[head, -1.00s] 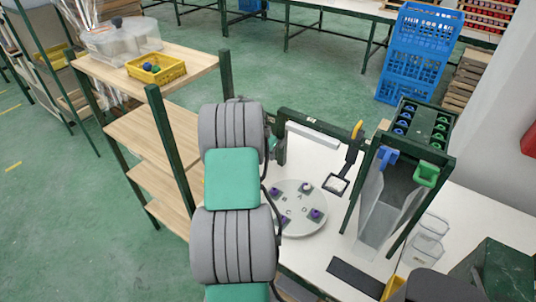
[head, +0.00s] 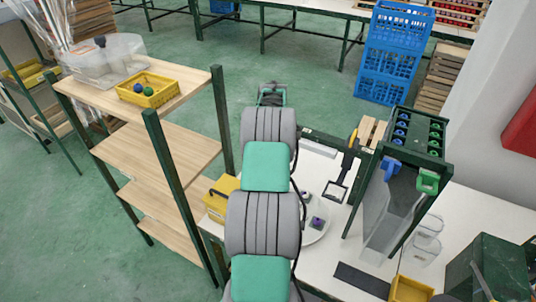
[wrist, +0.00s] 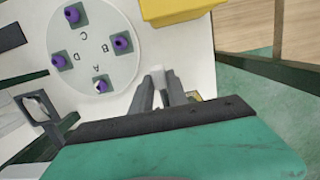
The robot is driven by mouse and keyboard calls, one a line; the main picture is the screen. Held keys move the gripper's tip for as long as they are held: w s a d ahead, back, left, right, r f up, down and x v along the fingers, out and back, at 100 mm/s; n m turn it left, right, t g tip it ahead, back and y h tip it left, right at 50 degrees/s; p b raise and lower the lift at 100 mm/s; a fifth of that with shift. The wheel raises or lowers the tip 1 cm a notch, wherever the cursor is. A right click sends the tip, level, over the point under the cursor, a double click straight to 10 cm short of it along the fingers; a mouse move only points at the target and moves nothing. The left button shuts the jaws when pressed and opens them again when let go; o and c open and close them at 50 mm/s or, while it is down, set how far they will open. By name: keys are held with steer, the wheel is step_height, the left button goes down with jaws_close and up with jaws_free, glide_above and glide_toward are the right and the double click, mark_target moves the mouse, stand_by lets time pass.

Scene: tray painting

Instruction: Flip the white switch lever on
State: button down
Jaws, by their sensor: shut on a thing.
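In the wrist view, the two grey fingers of my gripper (wrist: 164,88) are shut on a small white piece, which looks like the white switch lever (wrist: 158,75). The lever shows between the fingertips, close to the edge of the white table. The fingers hide its lower part and its mounting, so I cannot tell whether it is on or off. In the head view my own arm covers the gripper and the lever.
A round disc (wrist: 97,22) with letters and purple-topped pieces lies left of my gripper. A green-framed rack (head: 420,150) with a grey chute stands to the right.

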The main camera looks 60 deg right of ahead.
steer(key=shift+w+r, duration=0.1)
stand_by(0.4)
steer(key=c, duration=1.3)
jaws_free()
steer(key=shift+d, duration=0.1)
steer(key=r, duration=0.5)
steer(key=d+r, duration=0.1)
steer(key=r, duration=0.1)
steer(key=shift+d+r, duration=0.1)
steer(key=shift+r, duration=0.25)
